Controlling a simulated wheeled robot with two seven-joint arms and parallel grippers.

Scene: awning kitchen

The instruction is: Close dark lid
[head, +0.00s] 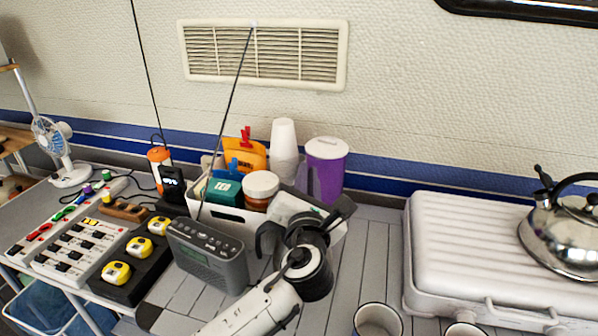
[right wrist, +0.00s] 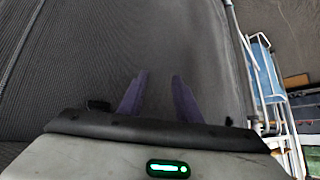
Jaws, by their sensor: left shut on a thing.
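My left arm (head: 255,308) comes up from the bottom of the head view. Its dark gripper (head: 306,236) is at the front right of the white crate (head: 232,219), right of the grey radio (head: 207,256). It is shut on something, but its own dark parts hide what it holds. I cannot tell a dark lid apart from the dark gripper parts here. In the right wrist view, my right gripper (right wrist: 158,95) has its two purplish fingers apart, with nothing seen between them, in front of a dark grey surface.
The crate holds a green box (head: 221,192) and a brown jar with a white lid (head: 260,188). A purple cup (head: 326,168) stands behind. A closed white case (head: 490,240) with a steel kettle (head: 565,237) is at right. A mug (head: 377,322) stands in front.

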